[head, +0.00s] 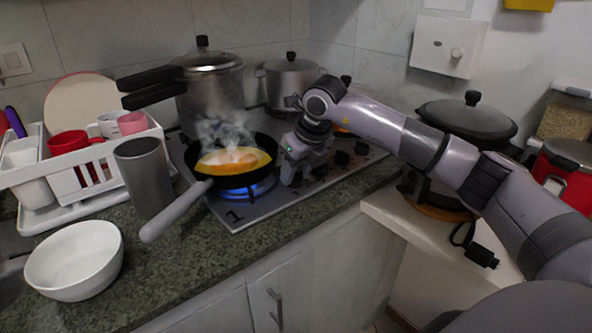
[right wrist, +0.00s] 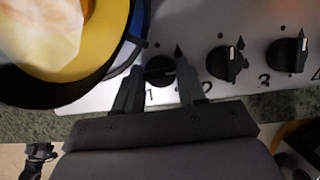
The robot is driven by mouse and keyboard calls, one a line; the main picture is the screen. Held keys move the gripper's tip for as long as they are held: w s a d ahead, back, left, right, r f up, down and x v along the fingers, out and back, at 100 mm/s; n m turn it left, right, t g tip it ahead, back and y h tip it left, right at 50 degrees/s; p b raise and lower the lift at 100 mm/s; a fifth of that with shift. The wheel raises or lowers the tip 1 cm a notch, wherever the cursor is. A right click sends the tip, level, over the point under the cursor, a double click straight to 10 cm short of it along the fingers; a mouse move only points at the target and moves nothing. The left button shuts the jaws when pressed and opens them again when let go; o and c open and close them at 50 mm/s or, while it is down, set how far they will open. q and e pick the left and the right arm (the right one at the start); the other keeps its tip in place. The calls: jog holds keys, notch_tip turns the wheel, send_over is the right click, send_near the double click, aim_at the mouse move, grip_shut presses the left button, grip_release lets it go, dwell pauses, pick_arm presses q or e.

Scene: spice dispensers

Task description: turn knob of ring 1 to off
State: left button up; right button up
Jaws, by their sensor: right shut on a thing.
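The ring 1 knob (right wrist: 160,70), black and round, sits beside the printed 1 on the stove top (head: 247,213). My right gripper (right wrist: 159,82) has one finger on each side of it and is shut on it. In the head view my right gripper (head: 290,180) points down at the front edge of the stove and hides this knob. Ring 1 (head: 240,192) burns with a blue flame under a black frying pan (head: 197,160). The pan holds steaming yellow and orange food. My left gripper is not in the head view.
The ring 2 knob (right wrist: 226,62) and ring 3 knob (right wrist: 286,54) stand to the right. The pan's grey handle (head: 176,211) sticks out over the counter near a grey cup (head: 145,175) and white bowl (head: 75,260). Pots (head: 210,95) stand behind.

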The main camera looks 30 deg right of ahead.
jog(key=n, duration=0.2)
jog(key=n+y, duration=0.1)
jog(key=shift+w+d+r+n+p, duration=0.1)
jog(key=shift+d+r+n+p, duration=0.05)
jog(key=shift+n+p, duration=0.25)
jog(key=n+y, duration=0.1)
jog(key=n, duration=0.1)
jog(key=shift+n+g+p, duration=0.4)
jog(key=n+g+y+p, duration=0.1)
jog(key=n, duration=0.2)
jog(key=shift+w, duration=0.1)
jog(key=shift+d+n+g+y, duration=0.1)
jog(key=shift+n+g+y, duration=0.35)
jog(key=shift+n, duration=1.25)
jog(key=shift+w, duration=0.1)
jog(key=o, duration=0.8)
jog(key=shift+v, duration=3.55)
